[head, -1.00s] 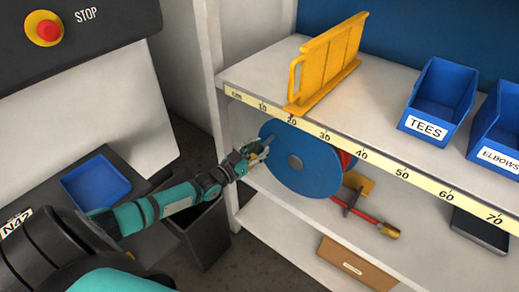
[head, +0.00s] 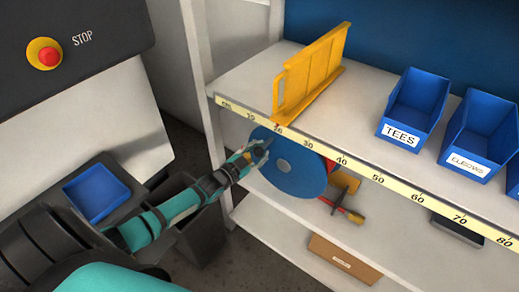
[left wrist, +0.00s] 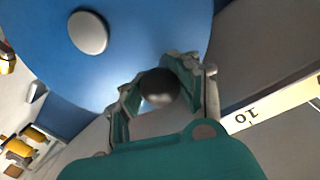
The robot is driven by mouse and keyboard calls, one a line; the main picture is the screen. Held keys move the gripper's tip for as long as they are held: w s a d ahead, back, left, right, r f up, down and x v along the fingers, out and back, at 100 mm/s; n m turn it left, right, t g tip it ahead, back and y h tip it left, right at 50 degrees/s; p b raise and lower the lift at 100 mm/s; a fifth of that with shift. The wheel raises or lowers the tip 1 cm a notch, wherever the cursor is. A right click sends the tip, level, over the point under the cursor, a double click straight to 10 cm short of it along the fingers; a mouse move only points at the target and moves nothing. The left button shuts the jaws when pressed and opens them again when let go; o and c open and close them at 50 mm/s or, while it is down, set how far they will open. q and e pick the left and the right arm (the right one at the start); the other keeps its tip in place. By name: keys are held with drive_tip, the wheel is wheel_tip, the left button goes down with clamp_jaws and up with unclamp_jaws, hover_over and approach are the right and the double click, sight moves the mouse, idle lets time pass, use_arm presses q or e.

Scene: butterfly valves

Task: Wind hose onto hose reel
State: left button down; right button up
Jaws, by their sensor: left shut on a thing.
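The hose reel is a blue disc (head: 300,181) with a grey hub (head: 283,165), under the front edge of the upper shelf; it fills the top of the left wrist view (left wrist: 150,35). My left gripper (head: 258,152) is at the disc's upper left, its fingers shut around a dark round crank knob (left wrist: 160,87). The red hose (head: 330,164) shows behind the disc. Its free end, with a brass nozzle (head: 355,217), hangs out at the lower right beside a yellow bracket (head: 346,183). The rest of the hose is hidden. My right gripper is not in view.
A yellow panel (head: 312,70) stands on the upper shelf, with blue bins labelled TEES (head: 411,108) and ELBOWS (head: 478,135) to its right. A yellow scale strip (head: 370,173) runs along the shelf edge. A cardboard box (head: 343,260) sits on the lower shelf.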

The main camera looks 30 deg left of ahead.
use_arm(q)
drive_tip(key=shift+s+d+f, duration=0.15)
drive_tip(key=shift+d, duration=0.5)
drive_tip(key=c, duration=1.4)
unclamp_jaws()
drive_tip(key=o, duration=0.5)
drive_tip(key=shift+s+r, duration=0.35)
drive_tip(key=shift+o, duration=0.2)
drive_tip(key=shift+w+a, duration=0.1)
drive_tip(key=shift+w, duration=0.05)
drive_tip(key=shift+s+a+f, duration=0.1)
drive_tip(key=shift+s+a, duration=0.05)
drive_tip(key=shift+s, duration=0.1)
drive_tip(key=s+a, duration=0.1)
drive_tip(key=s, duration=1)
drive_tip(key=shift+s+a+r, duration=0.2)
drive_tip(key=shift+a+r, duration=0.2)
drive_tip(key=shift+r, duration=0.05)
